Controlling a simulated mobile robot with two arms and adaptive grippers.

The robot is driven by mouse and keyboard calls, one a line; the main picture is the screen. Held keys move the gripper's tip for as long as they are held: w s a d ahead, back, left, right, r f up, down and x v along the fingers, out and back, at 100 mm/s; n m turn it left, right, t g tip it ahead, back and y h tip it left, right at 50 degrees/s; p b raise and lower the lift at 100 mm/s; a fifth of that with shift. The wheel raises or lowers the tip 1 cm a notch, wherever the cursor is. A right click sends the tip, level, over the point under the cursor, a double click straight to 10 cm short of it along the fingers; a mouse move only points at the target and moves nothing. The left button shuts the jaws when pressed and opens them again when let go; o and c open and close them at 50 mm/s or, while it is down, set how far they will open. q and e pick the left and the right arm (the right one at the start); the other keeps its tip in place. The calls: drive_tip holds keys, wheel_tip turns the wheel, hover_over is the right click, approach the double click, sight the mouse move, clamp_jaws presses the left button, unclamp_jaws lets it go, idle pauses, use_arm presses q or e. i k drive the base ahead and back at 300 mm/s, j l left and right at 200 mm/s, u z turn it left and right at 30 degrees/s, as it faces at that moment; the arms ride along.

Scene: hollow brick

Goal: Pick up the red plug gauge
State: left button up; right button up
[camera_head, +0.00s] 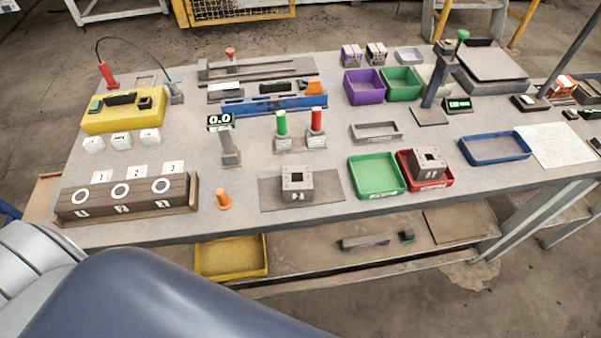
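The red plug gauge (317,121) stands upright in a small grey block near the middle of the table. A green plug gauge (282,124) stands upright in a similar block just to its left. The lower ends of both are hidden in their blocks. Neither of my grippers is in view; a large dark blue and grey part of my own body fills the lower left corner.
A hollow brick (297,182) sits on a dark mat in front of the gauges; another (429,161) sits in a red tray (408,180). A digital display (221,122) stands to the left, an orange peg (224,200) nearer the front. A blue rail (273,105) lies behind.

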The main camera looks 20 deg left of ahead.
sight(316, 129)
drive_tip(key=k+j+z, duration=0.15)
drive_tip(key=j+z, duration=0.25)
drive_tip(key=k+j+z, duration=0.2)
drive_tip(key=j+z, duration=0.2)
drive_tip(key=k+j+z, duration=0.25)
drive_tip(key=z, duration=0.15)
drive_tip(key=k+j, duration=0.05)
